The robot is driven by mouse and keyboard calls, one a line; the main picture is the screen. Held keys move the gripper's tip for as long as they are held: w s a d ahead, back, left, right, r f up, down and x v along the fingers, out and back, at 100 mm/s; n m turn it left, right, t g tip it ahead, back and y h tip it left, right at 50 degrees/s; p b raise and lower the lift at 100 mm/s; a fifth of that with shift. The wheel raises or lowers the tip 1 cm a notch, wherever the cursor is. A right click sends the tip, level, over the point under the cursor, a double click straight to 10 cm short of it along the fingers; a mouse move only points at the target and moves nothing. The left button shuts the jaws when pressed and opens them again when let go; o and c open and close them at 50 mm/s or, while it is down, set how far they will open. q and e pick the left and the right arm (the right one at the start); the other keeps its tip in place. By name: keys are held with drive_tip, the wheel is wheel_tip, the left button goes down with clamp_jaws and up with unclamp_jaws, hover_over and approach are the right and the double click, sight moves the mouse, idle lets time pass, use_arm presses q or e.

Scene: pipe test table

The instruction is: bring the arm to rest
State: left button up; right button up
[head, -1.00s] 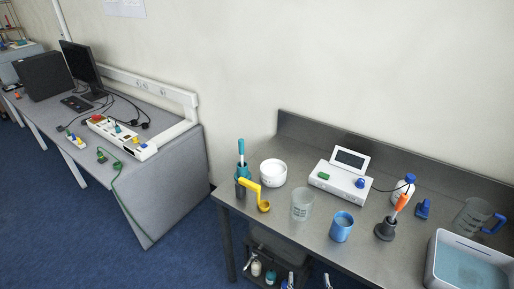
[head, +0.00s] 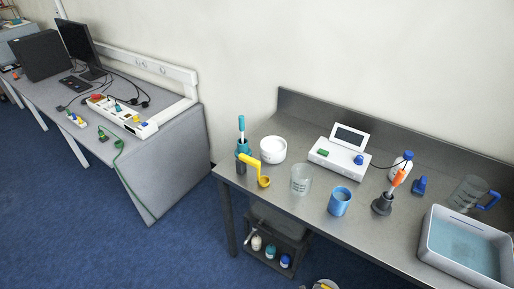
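Neither of my grippers can be made out in the head view, so I cannot see where the arms are or what they hold. The steel bench (head: 290,215) stands on the right. On it are a yellow angled piece (head: 250,160) at the left end, a white round tub (head: 273,149), a clear beaker (head: 301,180) and a blue cup (head: 340,201). A white device with a raised screen (head: 341,154) stands behind them.
A basin of bluish liquid (head: 465,245) and a clear jug (head: 467,192) occupy the bench's right end. A lower shelf holds bottles (head: 270,250). A grey table (head: 180,145) with a power strip (head: 125,116) and monitor (head: 80,45) is left. Blue floor (head: 120,245) is open in front.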

drive_tip(key=s+d+f+m+g, duration=0.1)
drive_tip(key=s+f+m+g, duration=0.3)
drive_tip(key=s+f+m, duration=0.5)
drive_tip(key=s+d+f+m+g+y, duration=0.1)
drive_tip(key=s+f+m+g, duration=0.3)
drive_tip(key=s+f+m, duration=0.6)
drive_tip(key=s+d+f, duration=0.1)
drive_tip(key=s+f, duration=0.3)
drive_tip(key=s, duration=0.4)
drive_tip(key=shift+s+g, duration=0.3)
